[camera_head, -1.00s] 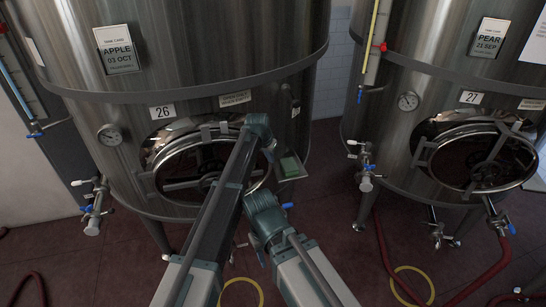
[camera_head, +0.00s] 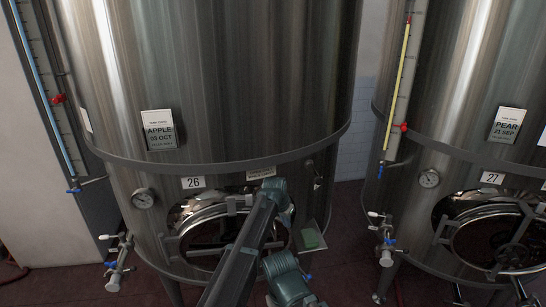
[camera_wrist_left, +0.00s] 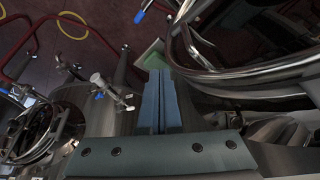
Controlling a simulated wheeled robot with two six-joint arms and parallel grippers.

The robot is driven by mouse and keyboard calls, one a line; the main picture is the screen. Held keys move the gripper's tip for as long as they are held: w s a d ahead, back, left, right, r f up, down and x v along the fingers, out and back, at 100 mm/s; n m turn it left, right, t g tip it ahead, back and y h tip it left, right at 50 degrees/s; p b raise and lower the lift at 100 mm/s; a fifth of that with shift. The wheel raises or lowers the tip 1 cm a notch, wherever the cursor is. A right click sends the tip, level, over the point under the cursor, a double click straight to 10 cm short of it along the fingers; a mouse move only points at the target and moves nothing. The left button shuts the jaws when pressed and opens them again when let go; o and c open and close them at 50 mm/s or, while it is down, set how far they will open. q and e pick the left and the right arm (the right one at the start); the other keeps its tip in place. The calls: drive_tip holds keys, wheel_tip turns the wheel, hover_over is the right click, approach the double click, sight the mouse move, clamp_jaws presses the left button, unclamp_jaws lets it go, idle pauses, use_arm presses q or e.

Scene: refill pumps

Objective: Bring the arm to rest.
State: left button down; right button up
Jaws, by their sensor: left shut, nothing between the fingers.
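My left arm (camera_head: 240,262) rises from the bottom of the head view, with a teal joint in front of tank 26's round door (camera_head: 190,240). The left gripper's fingertips do not show clearly there. In the left wrist view the left gripper (camera_wrist_left: 160,76) has its two blue-grey fingers side by side, shut and empty. Beyond the fingertips in that picture is a green block (camera_wrist_left: 154,61) on a small shelf; I cannot tell the gap. Another teal joint (camera_head: 287,276) shows at the bottom of the head view. My right gripper is not seen.
Steel tank 26 (camera_head: 230,90), labelled APPLE, fills the middle. Tank 27 (camera_head: 470,110), labelled PEAR, stands at right. Valves (camera_head: 118,262) stick out low on tank 26. The wrist view shows red and yellow hoses (camera_wrist_left: 72,24) on the dark red floor.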

use_arm(q)
drive_tip(key=s+a+f+n+g+y, duration=0.1)
drive_tip(key=s+a+n, duration=0.3)
drive_tip(key=s+a, duration=1.05)
drive_tip(key=s+a+n+g+y, duration=0.1)
drive_tip(key=s+a+n+g, duration=0.15)
drive_tip(key=s+a, duration=1.25)
drive_tip(key=s+d+f+m+b, duration=0.1)
drive_tip(key=s+d+f+b, duration=0.2)
drive_tip(key=d+f+b, duration=0.2)
drive_tip(key=s+d+f+m+y+b, duration=0.1)
drive_tip(key=s+d+f+b, duration=0.3)
drive_tip(key=d, duration=0.5)
drive_tip(key=shift+s+d+f+m+y+b, duration=0.35)
drive_tip(key=shift+f+m+b, duration=0.2)
drive_tip(key=shift+f+m, duration=0.15)
